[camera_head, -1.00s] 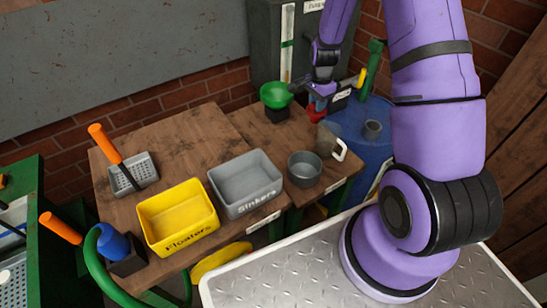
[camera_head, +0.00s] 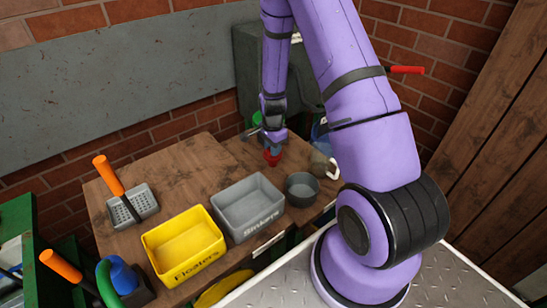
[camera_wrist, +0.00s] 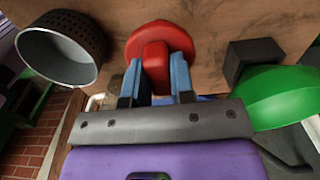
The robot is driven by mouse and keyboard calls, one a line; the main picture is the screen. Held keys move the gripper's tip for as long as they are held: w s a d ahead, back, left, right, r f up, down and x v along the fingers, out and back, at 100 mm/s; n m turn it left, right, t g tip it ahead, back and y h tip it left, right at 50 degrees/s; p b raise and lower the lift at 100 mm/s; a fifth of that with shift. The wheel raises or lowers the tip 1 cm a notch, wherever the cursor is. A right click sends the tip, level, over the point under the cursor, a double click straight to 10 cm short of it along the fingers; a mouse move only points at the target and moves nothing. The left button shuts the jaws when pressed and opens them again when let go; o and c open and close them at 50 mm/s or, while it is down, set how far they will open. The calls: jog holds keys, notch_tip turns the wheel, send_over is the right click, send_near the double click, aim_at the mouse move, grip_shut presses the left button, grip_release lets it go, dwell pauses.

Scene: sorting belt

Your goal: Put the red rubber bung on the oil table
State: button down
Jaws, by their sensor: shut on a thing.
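The red rubber bung (camera_head: 272,158) is between the fingers of my gripper (camera_head: 271,149). In the wrist view the bung (camera_wrist: 155,36) has a wide round head and a block-like part, with the blue fingers of my gripper (camera_wrist: 156,78) shut on that part. The bung is over the right-hand wooden table (camera_head: 240,151), which also shows behind it in the wrist view (camera_wrist: 205,22). I take this to be the oil table; its label is not readable. Whether the bung touches the wood I cannot tell.
A dark metal pot (camera_head: 301,186) and a grey jug (camera_head: 321,165) stand right of the bung. The green funnel (camera_wrist: 280,97) and its black block (camera_wrist: 250,60) are close by. The grey Sinkers bin (camera_head: 248,207) and yellow Floaters bin (camera_head: 183,245) are nearer the front.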

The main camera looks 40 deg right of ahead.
jog(key=shift+d+f, duration=0.1)
jog(key=shift+f, duration=1.9)
jog(key=c, duration=1)
grip_release()
jog(key=shift+f, duration=0.15)
